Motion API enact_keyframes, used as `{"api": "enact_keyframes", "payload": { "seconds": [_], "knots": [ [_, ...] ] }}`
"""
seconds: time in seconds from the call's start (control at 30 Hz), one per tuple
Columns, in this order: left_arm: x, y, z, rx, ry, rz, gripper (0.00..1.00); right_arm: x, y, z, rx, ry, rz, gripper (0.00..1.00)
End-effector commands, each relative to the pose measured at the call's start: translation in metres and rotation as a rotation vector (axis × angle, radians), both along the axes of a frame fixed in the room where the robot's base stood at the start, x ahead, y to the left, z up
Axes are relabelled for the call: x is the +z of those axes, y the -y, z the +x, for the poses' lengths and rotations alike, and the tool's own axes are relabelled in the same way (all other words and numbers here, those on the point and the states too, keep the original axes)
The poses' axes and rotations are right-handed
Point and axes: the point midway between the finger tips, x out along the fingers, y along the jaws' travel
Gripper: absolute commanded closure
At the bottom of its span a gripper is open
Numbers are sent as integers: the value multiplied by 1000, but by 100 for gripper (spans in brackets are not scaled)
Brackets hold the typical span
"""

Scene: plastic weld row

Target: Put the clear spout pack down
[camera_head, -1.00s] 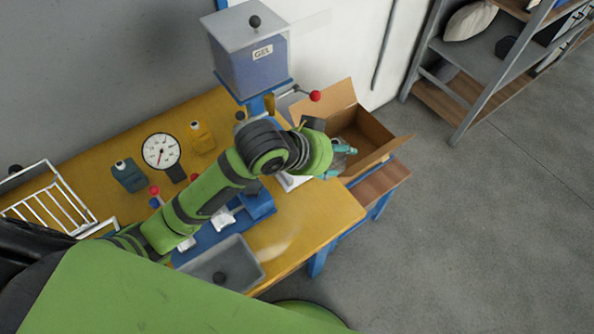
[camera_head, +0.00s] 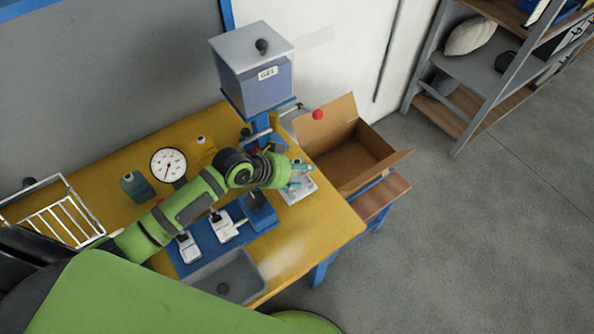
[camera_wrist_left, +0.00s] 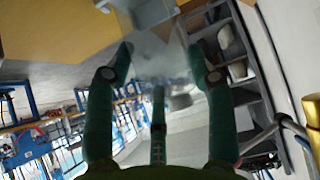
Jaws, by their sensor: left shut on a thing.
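My left gripper (camera_head: 299,178) is above a pale flat plate (camera_head: 298,192) at the right part of the yellow bench, left of the open cardboard box. In the left wrist view its teal fingers (camera_wrist_left: 160,62) are closed around a see-through, hazy shape, the clear spout pack (camera_wrist_left: 158,50). The pack's outline is faint, and I cannot make it out in the head view. Whether it touches the plate cannot be told. My right gripper is not in view.
The open cardboard box (camera_head: 349,165) looks empty. A gel tank (camera_head: 255,85) on a blue stand with a red-knobbed lever (camera_head: 317,115) stands behind my gripper. A blue fixture (camera_head: 203,252), a grey tray (camera_head: 222,277), a dial gauge (camera_head: 168,166) and a wire rack (camera_head: 58,215) share the bench.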

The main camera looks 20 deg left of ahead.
Motion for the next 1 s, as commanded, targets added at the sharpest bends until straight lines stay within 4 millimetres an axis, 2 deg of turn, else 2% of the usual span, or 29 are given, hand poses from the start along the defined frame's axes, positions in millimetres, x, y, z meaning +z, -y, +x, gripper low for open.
{"api": "enact_keyframes", "payload": {
  "seconds": [0.13,0.53,0.57,0.6,0.63,1.0],
  "knots": [
    [-11,0,0,0,2,1,83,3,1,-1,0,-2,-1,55],
    [-17,0,0,-1,2,1,83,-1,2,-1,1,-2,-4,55],
    [-18,0,0,-1,2,1,41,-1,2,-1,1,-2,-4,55],
    [-17,0,0,-1,2,1,25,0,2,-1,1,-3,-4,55],
    [-17,0,0,-1,2,1,22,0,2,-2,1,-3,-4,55],
    [-13,0,0,-1,3,0,22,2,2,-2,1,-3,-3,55]
  ]
}}
